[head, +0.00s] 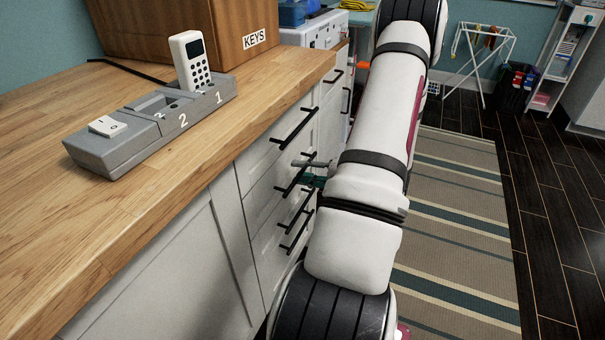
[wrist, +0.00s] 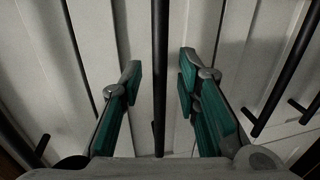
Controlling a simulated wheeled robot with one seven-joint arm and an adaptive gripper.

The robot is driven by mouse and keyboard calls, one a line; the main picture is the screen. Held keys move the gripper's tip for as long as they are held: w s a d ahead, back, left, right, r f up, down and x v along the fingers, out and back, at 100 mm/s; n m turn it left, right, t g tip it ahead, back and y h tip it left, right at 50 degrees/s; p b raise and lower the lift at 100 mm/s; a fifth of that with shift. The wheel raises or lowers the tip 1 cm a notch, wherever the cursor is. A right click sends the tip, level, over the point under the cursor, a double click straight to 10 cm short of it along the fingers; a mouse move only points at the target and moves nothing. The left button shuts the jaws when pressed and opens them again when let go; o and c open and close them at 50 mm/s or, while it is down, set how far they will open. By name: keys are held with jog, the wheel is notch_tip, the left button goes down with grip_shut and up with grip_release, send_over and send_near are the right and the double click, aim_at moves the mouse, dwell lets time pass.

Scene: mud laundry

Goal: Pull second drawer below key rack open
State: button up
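The wooden box labelled KEYS (head: 180,28) stands on the counter, above a stack of white drawers with black bar handles. The second drawer's handle (head: 289,181) is partly hidden by my gripper (head: 310,173) in the head view. The drawer looks closed. In the wrist view, a black bar handle (wrist: 160,50) runs between the two teal fingers of my gripper (wrist: 159,85). The fingers are apart, one on each side of the bar, with a visible gap on both sides. I cannot tell how deep the bar sits between them.
The top drawer's handle (head: 295,125) is just above my gripper, and lower handles (head: 296,222) are just below. A grey numbered holder (head: 150,125) with a handset (head: 190,60) sits on the wooden counter (head: 120,230). A striped rug (head: 455,240) covers open floor at right.

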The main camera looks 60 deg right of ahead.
jog(key=shift+w, duration=0.1)
grip_shut()
